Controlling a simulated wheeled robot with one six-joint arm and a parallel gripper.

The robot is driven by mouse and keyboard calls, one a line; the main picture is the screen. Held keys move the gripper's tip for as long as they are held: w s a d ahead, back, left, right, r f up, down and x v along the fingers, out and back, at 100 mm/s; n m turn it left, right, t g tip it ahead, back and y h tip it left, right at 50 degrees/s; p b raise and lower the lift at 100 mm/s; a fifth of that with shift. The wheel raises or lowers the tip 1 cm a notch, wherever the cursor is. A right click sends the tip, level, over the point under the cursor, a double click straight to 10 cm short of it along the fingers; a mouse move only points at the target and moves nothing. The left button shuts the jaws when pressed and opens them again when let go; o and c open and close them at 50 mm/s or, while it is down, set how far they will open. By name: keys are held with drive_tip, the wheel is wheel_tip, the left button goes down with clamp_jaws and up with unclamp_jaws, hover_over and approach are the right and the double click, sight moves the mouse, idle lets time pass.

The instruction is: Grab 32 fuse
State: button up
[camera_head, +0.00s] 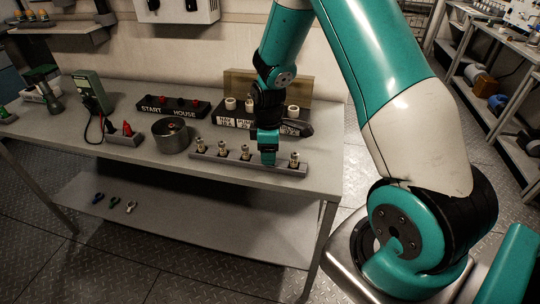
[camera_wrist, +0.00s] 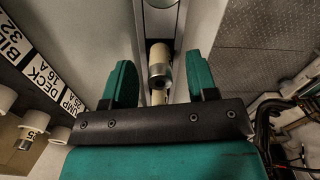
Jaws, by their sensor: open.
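My gripper (camera_head: 268,158) points down over the grey fuse rail (camera_head: 215,158) at the table's front. In the wrist view, its two teal fingers (camera_wrist: 160,78) are open on either side of a cream fuse with a metal cap (camera_wrist: 158,66). I cannot tell whether they touch it. In the head view my gripper hides this part of the rail. Other fuses stand upright in the rail, one (camera_head: 294,160) to the right and several (camera_head: 245,152) to the left. No rating is readable on these fuses.
Behind the rail is a black holder (camera_head: 232,123) with white sockets; its labels (camera_wrist: 30,62) include "32" and "DECK 16 A". A round metal pot (camera_head: 170,136), a START HOUSE box (camera_head: 174,107) and a green meter (camera_head: 92,90) stand to the left. Bare tabletop lies in front.

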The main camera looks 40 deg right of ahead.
clamp_jaws()
drive_tip(key=shift+r, duration=0.15)
